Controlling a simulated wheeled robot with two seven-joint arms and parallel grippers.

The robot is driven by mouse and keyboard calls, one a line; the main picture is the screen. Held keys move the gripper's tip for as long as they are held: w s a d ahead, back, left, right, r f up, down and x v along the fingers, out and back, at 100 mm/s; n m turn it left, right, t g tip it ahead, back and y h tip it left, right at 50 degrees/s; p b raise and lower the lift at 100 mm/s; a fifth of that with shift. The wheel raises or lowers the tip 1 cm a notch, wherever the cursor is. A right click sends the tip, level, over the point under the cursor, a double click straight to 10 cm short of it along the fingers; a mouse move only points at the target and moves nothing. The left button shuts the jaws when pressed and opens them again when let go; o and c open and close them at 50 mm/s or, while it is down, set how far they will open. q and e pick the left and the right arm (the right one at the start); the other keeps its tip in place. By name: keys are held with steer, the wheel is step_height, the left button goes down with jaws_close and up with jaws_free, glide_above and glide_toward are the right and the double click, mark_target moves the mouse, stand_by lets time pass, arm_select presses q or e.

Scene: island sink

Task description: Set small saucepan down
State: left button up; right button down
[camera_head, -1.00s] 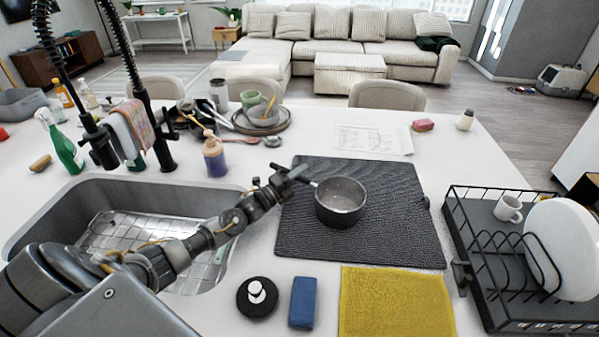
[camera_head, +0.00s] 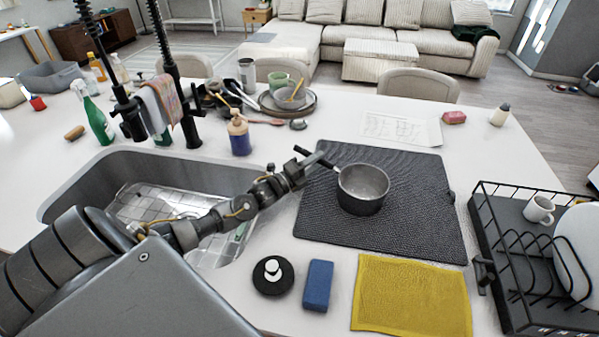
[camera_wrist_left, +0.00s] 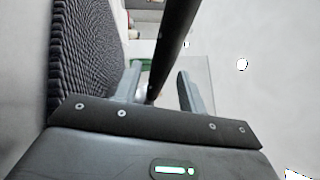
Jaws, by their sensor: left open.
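The small saucepan (camera_head: 363,190) is dark, with a grey inside, and sits upright on the dark ribbed mat (camera_head: 425,225). Its black handle (camera_head: 318,158) points to the upper left, toward my left gripper (camera_head: 309,162). In the left wrist view the dark handle (camera_wrist_left: 175,45) passes between the two fingers of my left gripper (camera_wrist_left: 160,92). The fingers are apart, with gaps beside the handle. The pan's bowl is not clearly visible in the wrist view. My right gripper is not in view.
A sink (camera_head: 90,190) with a black faucet lies left. A black dish rack (camera_head: 500,245) with a mug stands right. A yellow cloth (camera_head: 410,295), a blue sponge (camera_head: 318,285) and a round black-and-white item (camera_head: 273,275) lie in front. Cups and plates stand behind the sink.

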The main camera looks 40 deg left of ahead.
arm_select(q)
steer(key=b+v, duration=0.2)
steer(key=v, duration=0.6)
steer(key=shift+f, duration=0.1)
steer(key=shift+s+a, duration=0.15)
steer(key=shift+s, duration=0.25)
